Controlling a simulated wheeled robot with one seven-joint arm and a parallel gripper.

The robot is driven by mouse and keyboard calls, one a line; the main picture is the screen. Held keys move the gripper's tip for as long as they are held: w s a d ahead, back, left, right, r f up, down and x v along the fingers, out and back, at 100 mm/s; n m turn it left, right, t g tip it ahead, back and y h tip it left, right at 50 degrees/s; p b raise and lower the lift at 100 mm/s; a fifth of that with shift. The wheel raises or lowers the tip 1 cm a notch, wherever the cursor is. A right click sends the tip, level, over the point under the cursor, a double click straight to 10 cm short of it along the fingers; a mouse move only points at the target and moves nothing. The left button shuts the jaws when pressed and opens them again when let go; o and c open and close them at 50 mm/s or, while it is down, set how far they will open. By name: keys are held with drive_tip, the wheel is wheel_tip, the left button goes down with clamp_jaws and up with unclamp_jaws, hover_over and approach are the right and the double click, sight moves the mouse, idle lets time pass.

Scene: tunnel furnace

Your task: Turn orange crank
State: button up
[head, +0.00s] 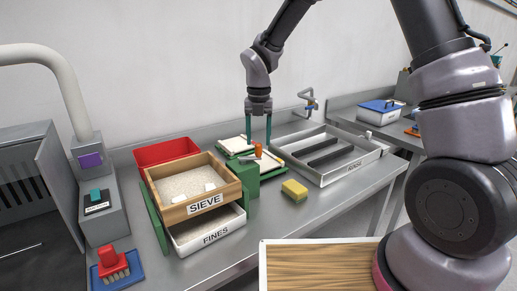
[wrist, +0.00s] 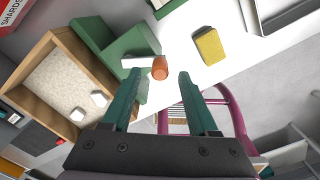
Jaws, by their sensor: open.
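The orange crank knob (head: 258,150) sits on a grey crank arm (head: 247,158) at the green sieve frame (head: 244,179), to the right of the sieve. In the wrist view the orange knob (wrist: 159,68) lies between my fingertips and a little beyond them, with the pale crank arm (wrist: 137,62) to its left. My gripper (head: 257,139) points down at the crank with its two green fingers open. In the wrist view my open gripper (wrist: 155,82) holds nothing, and I see no contact with the knob.
The wooden SIEVE tray (head: 183,212) with sand and white pieces stands left of the crank, above the white FINES tray (head: 195,247). A yellow sponge (head: 295,190) lies right of the green frame.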

sight(259, 144)
drive_tip(key=shift+f, duration=2)
clamp_jaws()
drive_tip(key=shift+s, duration=0.1)
